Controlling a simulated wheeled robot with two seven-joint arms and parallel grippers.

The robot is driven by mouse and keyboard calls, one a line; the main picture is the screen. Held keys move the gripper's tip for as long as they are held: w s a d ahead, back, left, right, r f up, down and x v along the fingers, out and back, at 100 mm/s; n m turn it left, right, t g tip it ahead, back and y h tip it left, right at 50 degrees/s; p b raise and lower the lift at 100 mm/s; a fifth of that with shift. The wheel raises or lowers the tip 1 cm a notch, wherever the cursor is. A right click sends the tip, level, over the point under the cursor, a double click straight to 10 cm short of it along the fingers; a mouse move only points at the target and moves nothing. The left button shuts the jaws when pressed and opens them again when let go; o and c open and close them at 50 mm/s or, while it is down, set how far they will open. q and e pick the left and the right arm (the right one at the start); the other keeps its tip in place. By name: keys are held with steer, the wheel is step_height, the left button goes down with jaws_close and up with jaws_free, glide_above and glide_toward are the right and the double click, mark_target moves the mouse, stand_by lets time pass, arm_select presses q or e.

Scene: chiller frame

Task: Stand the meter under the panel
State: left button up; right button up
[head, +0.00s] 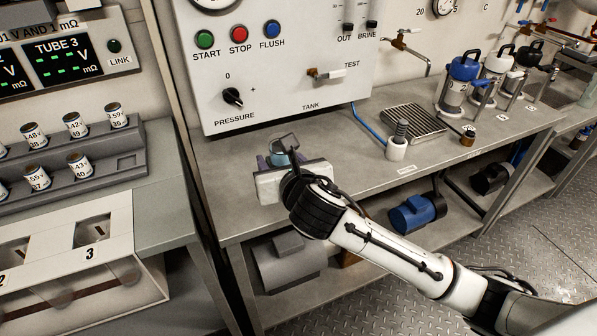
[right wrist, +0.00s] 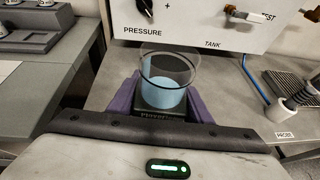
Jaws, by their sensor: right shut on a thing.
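The panel (head: 285,105) is a pale box on the wall with START, STOP and FLUSH buttons. My right gripper (right wrist: 165,100) has purple fingers shut on what I take to be the meter (right wrist: 163,112). It is a dark body with partly readable lettering, a pale blue round part and a clear cup-like rim on top. In the head view it (head: 283,146) is mostly behind my wrist, over the bench (head: 225,215) just below the panel's lower edge. It looks roughly upright. Its underside is hidden, so I cannot tell whether it touches the bench. My left gripper is out of view.
A probe in a white holder (head: 397,149) stands to the right, with a blue tube behind. A drip grate (head: 413,121) and blue-topped vessel (head: 464,72) are farther right. A side counter with a vial rack (head: 130,170) is left. Bench space lies between panel and probe.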

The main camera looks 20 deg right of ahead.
steer(key=w+d+r+n+y, duration=0.1)
steer(key=w+d+r, duration=0.1)
steer(key=w, duration=0.6)
steer(key=f, duration=0.5)
steer(key=shift+w+d+f, duration=0.15)
steer(key=shift+w+f, duration=0.05)
steer(key=shift+f, duration=0.05)
steer(key=shift+f+b, duration=0.55)
steer(key=shift+f, duration=1.85)
steer(key=o, duration=1.3)
steer(key=shift+f, duration=0.1)
